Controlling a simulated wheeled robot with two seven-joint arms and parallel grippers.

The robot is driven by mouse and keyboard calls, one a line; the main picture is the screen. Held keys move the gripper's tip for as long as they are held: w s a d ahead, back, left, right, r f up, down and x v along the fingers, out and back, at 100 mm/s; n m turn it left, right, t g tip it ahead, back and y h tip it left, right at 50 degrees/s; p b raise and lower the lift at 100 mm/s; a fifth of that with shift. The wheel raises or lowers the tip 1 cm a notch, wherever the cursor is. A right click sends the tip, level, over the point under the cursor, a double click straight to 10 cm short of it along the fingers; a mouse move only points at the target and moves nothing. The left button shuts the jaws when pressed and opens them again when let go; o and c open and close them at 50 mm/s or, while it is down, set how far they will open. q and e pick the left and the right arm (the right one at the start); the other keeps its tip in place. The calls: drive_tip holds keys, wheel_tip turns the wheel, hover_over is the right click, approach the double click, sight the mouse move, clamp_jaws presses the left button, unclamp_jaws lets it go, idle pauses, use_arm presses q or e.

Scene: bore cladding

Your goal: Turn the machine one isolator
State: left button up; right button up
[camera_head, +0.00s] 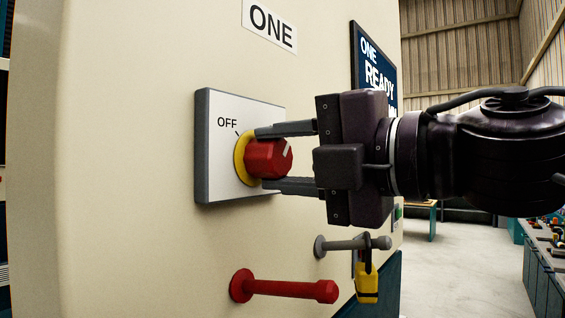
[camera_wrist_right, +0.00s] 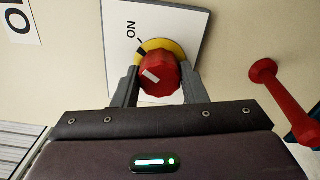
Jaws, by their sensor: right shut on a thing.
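The machine one isolator is a red knob (camera_head: 266,158) on a yellow ring (camera_head: 240,158), set on a white plate (camera_head: 215,165) with a grey edge. "OFF" is printed at the plate's upper left in the head view; "ON" shows beside the ring in the wrist view. A white mark on the knob (camera_wrist_right: 158,78) faces the wrist camera, slanted; in the head view it lies at the knob's upper right. My right gripper (camera_head: 262,158) is shut on the knob, one finger above and one below. My left gripper is not in view.
A red handle (camera_head: 285,289) sticks out below the plate. A grey peg (camera_head: 350,244) with a yellow padlock (camera_head: 367,284) hangs right of it, under my gripper. A "ONE" label (camera_head: 270,25) is above, and a dark "READY" screen (camera_head: 375,65) is behind my gripper.

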drive_tip(key=shift+m, duration=1.1)
drive_tip(key=o, duration=1)
drive_tip(key=shift+d, duration=0.1)
drive_tip(key=shift+c, duration=0.2)
drive_tip(key=b+v, duration=0.3)
drive_tip(key=v, duration=0.4)
drive_tip(key=shift+s+d, duration=0.2)
drive_tip(key=shift+d, duration=0.1)
